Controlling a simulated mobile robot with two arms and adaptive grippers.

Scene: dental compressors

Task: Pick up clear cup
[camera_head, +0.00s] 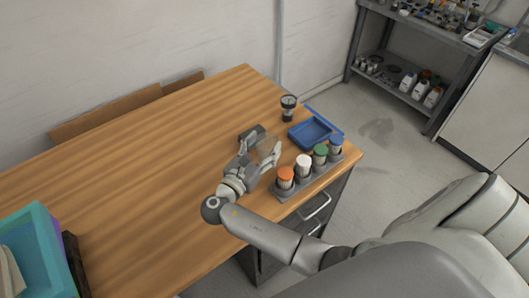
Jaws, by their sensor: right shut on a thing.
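My right gripper (262,153) is above the wooden table, left of a row of capped jars. Its fingers are shut on a faint, see-through thing between them, which looks like the clear cup (266,147). The cup's outline is hard to make out, and the fingers cover part of it. I cannot tell whether it touches the table. My left gripper is not in view.
A grey rack (310,180) holds several jars with orange, white, green and blue lids, close to the right of my gripper. A blue tray (311,134) and a small dark-topped container (288,108) stand behind. A teal bin (38,250) is at the left. The table's middle is clear.

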